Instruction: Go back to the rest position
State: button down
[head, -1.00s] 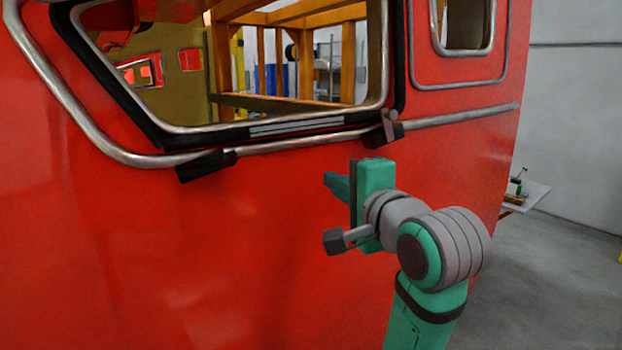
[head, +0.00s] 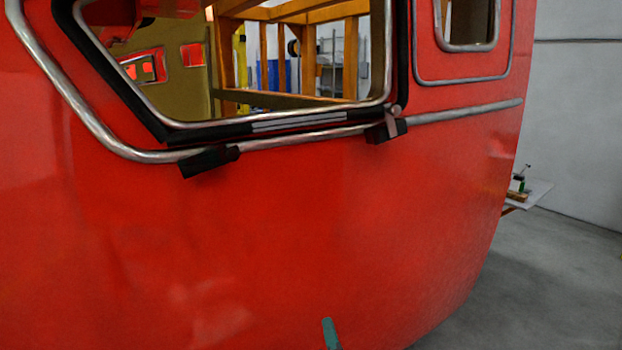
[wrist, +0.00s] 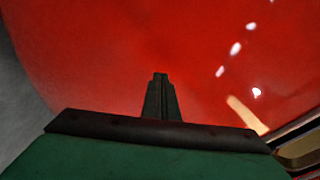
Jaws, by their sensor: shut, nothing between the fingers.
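My gripper (wrist: 161,80) shows in the wrist view with its two dark fingers together and nothing between them. It points toward the glossy red nosecone surface (wrist: 90,60); I cannot tell the gap. In the head view only a small green tip of my gripper (head: 330,333) shows at the bottom edge, in front of the red nosecone (head: 250,230). The rest of my arm is out of the head view.
The nosecone has a framed window opening (head: 270,125) with a metal rail (head: 300,140) and two dark clamps (head: 208,162) below it. A small table (head: 535,192) with tools stands at the right. Grey floor (head: 550,270) is clear at the lower right.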

jog(key=s+a+f+n+g+h, duration=0.1)
jog(key=s+a+f+n+h, duration=0.2)
jog(key=s+f, duration=1.6)
jog(key=s+a+n, duration=0.1)
jog(key=s+n, duration=0.8)
jog(key=s, duration=1.5)
jog(key=shift+r+y, duration=0.3)
jog(key=shift+r, duration=0.05)
